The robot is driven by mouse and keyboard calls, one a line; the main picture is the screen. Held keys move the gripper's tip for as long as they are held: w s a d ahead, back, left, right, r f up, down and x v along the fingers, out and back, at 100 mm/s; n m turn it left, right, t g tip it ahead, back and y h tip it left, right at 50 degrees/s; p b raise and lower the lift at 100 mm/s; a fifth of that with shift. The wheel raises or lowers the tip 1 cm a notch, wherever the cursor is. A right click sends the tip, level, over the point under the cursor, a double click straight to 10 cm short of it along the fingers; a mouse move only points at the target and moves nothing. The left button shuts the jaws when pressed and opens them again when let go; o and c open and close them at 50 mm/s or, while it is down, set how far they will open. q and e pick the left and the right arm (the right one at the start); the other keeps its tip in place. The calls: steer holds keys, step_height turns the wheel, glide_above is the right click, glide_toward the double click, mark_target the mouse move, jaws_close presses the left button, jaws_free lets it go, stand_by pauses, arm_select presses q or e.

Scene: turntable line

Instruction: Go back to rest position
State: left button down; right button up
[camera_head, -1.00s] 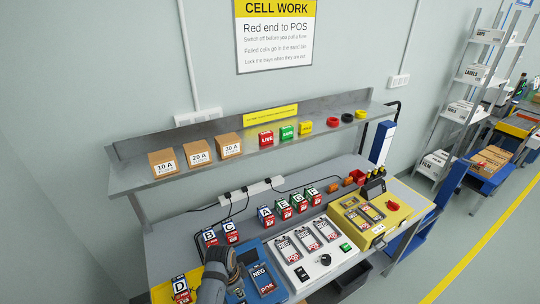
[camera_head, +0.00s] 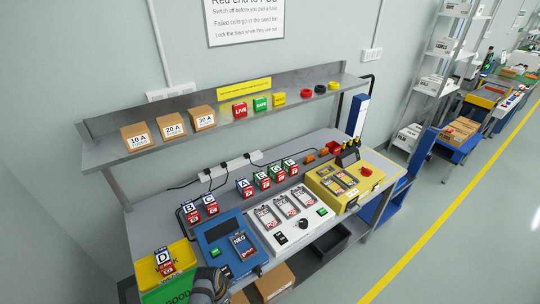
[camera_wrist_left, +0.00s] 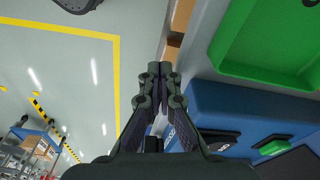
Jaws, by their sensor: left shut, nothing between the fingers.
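My left arm shows at the bottom edge of the head view, in front of the bench; its fingertips cannot be made out there. In the left wrist view my left gripper (camera_wrist_left: 158,72) is shut and empty, with floor and the bench's front edge behind it. The blue tester (camera_head: 225,243) stands just right of the arm, and its side fills the right of the wrist view (camera_wrist_left: 240,115). My right gripper is not in view.
Block D (camera_head: 165,262) stands on the yellow tray (camera_head: 183,251) beside a green tray (camera_head: 165,292). Several lettered blocks, a white panel (camera_head: 270,240) and a yellow box (camera_head: 325,198) stand on the bench. Cartons (camera_head: 274,281) sit below; the floor at right (camera_head: 440,220) is clear.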

arm_select(q)
steer(key=s+a+f+n+y+b, duration=0.1)
steer(key=s+a+f+n+b, duration=0.15)
steer(key=s+f, duration=0.65)
steer(key=s+a+f+n+b, duration=0.25)
steer(key=s+f, duration=0.35)
steer(key=f, duration=0.6)
steer(key=s+a+f+n+b, duration=0.1)
steer(key=s+a+f+b, duration=0.1)
steer(key=s, duration=0.6)
steer(key=s+a+f+n+b, duration=0.2)
steer(key=s+a+f, duration=0.3)
steer(key=s+f, duration=0.2)
steer(key=shift+s+a+f+y, duration=0.25)
steer(key=shift+s+a+y, duration=0.05)
steer(key=shift+s+y, duration=0.1)
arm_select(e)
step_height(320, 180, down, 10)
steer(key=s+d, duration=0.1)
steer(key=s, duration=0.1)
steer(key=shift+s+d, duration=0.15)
